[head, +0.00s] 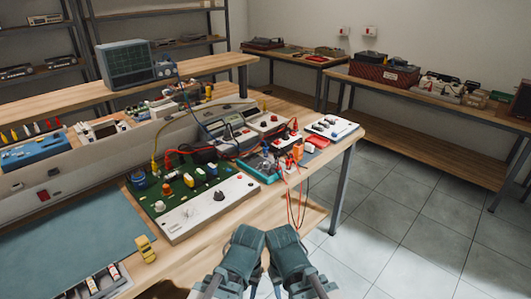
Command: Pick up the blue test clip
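I cannot pick out the blue test clip for certain at this size. Red and black leads run to a teal tray (262,177) of small parts at the right of the bench. My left gripper (248,236) and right gripper (280,236) are side by side at the bottom middle, off the bench's front edge. Neither visibly touches anything. Their fingertips do not show clearly.
A teal mat (75,240) covers the bench's left front, with a yellow block (146,249) at its edge. An oscilloscope (124,65) stands on the raised shelf behind. Tiled floor (410,215) is open to the right, before a side bench (430,127).

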